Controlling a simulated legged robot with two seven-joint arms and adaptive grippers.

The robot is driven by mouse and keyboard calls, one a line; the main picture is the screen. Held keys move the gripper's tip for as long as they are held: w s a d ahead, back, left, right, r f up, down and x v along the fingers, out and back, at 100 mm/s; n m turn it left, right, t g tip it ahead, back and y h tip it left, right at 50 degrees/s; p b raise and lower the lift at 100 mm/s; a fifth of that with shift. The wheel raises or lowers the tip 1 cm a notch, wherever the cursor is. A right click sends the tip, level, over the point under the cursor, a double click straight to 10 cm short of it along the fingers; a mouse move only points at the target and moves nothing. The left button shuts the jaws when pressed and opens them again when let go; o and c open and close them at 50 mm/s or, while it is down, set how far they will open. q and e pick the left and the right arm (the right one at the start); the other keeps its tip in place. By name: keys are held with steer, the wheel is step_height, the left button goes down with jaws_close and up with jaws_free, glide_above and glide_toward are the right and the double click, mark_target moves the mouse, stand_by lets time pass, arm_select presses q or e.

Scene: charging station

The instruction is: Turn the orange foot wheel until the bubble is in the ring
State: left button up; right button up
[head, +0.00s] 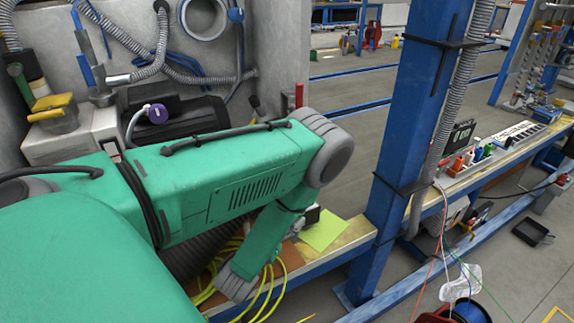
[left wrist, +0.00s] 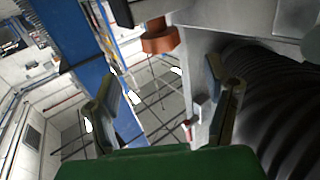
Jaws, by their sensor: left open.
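The orange foot wheel (left wrist: 160,37) shows in the left wrist view at the top middle, under a grey metal body. My left gripper (left wrist: 163,88) is open, with its two fingers spread wide and nothing between them. The wheel lies beyond the fingertips, between them in the picture and apart from both. In the head view my green left arm crosses the middle and bends down, and the gripper fingers cannot be made out there. The wheel is hidden in the head view. The bubble and the ring show in neither view. My right gripper is in neither view.
A blue post (head: 415,105) stands right of my arm. Yellow cables (head: 270,290) hang beside my forearm. A yellow-green sheet (head: 322,231) lies on the bench. In the left wrist view a black ribbed hose (left wrist: 275,100) fills the right side, near the right finger.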

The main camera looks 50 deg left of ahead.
arm_select(q)
steer(key=shift+w, duration=0.1)
steer(key=w+d+n+g+y+b, duration=0.5)
steer(key=d+n+g+y+b, duration=0.3)
steer(key=y, duration=0.3)
steer(key=shift+n+g, duration=0.4)
steer(key=shift+n, duration=0.1)
steer(key=b+x, duration=0.2)
steer(key=x, duration=1.1)
steer(key=shift+w+a, duration=0.2)
steer(key=shift+a, duration=0.05)
